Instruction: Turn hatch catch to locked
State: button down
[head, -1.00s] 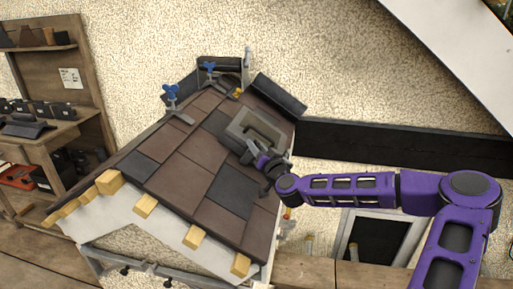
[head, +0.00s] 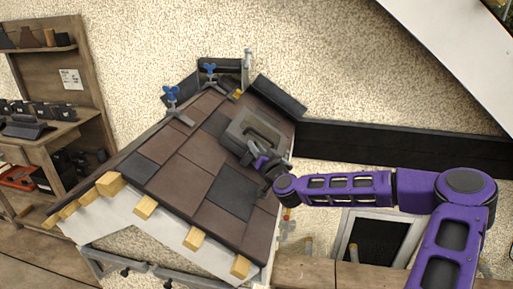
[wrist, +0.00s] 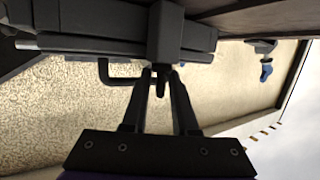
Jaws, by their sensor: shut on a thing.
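The grey hatch (head: 238,136) is set in the upper right of the tiled roof in the head view, and its lid looks closed. In the wrist view the underside and edge of the hatch frame (wrist: 90,45) fill the top. My gripper (wrist: 162,72) reaches up to the hatch's lower edge, its two fingers close together around a small dark catch (wrist: 160,84). The fingers partly hide the catch, so its exact angle is unclear. In the head view my gripper (head: 252,153) is at the hatch's near edge, and the catch cannot be made out.
A bent dark handle bar (wrist: 122,81) hangs just left of the fingers in the wrist view. Blue-topped clamps (head: 171,95) stand along the roof's upper left. Wooden batten ends (head: 144,206) stick out below the tiles. A workbench (head: 45,140) stands at the far left.

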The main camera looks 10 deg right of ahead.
jog(key=shift+a+r, duration=0.1)
jog(key=shift+r, duration=0.05)
jog(key=m+h+p, duration=0.2)
jog(key=p, duration=0.1)
jog(key=shift+r+g+h, duration=0.15)
jog(key=shift+g+h, duration=0.25)
jog(key=shift+m+g+h+p, duration=0.8)
jog(key=shift+m+h+p, duration=0.2)
jog(key=shift+m+h, duration=0.5)
jog(key=shift+f+m, duration=0.2)
jog(key=shift+m, duration=0.1)
jog(key=shift+f+g+h, duration=0.1)
jog(key=shift+g+h, duration=0.2)
jog(key=c, duration=0.9)
grip_release()
jog(key=shift+c, duration=0.2)
jog(key=shift+s, duration=0.1)
